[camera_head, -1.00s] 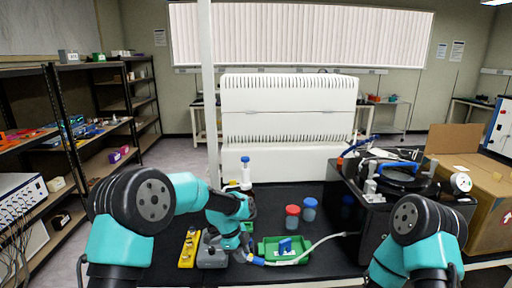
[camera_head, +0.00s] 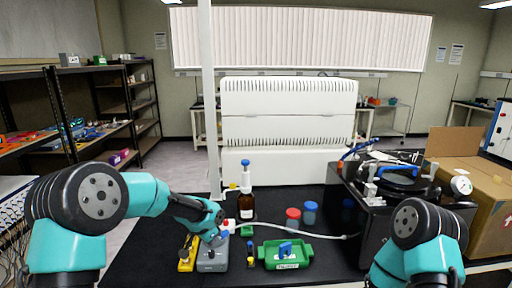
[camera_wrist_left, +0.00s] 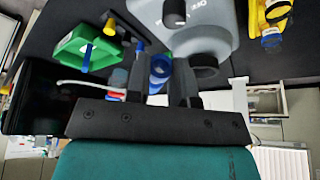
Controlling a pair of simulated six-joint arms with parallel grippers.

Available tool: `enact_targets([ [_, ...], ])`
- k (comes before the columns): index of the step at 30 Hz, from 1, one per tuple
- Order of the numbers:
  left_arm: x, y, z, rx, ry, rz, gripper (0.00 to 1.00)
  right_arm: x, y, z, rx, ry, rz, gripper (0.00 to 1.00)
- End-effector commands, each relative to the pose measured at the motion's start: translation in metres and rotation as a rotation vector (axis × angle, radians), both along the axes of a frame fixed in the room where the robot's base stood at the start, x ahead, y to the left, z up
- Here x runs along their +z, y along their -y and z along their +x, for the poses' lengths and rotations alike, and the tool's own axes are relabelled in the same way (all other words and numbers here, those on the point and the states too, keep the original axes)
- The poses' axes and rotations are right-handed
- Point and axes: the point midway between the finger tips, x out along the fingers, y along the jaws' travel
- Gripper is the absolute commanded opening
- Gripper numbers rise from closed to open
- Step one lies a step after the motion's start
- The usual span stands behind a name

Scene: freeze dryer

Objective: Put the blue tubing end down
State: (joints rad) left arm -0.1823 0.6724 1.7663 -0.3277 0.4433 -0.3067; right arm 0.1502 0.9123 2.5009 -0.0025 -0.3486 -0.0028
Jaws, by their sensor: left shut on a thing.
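My left gripper (camera_head: 218,230) is over the back of the grey device with a dial (camera_head: 212,256). In the left wrist view its two dark fingers (camera_wrist_left: 161,72) are shut on the blue tubing end (camera_wrist_left: 160,66), which sits between them. The white tubing (camera_head: 295,228) runs from the gripper rightward to the black freeze dryer (camera_head: 352,222), above the table. The blue end itself is mostly hidden by the gripper in the head view. My right arm shows at the lower right, but its gripper is out of view.
A green tray (camera_head: 303,260) with a blue piece stands right of the grey device. A yellow holder (camera_head: 186,258) is on its left. A small blue-yellow item (camera_head: 250,255) lies between.

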Motion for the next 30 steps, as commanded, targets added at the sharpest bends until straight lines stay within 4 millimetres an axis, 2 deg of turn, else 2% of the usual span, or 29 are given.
enact_targets([
  [24, 0.025, -0.047, 0.014, 0.626, 0.0, 0.0, 0.0, 0.0, 0.0, 0.0, 0.0, 0.0, 0.0, 0.52],
  [30, 0.029, -0.052, 0.015, 0.71, -0.001, -0.001, 0.0, 0.0, 0.0, 0.0, 0.0, 0.0, 0.0, 0.52],
])
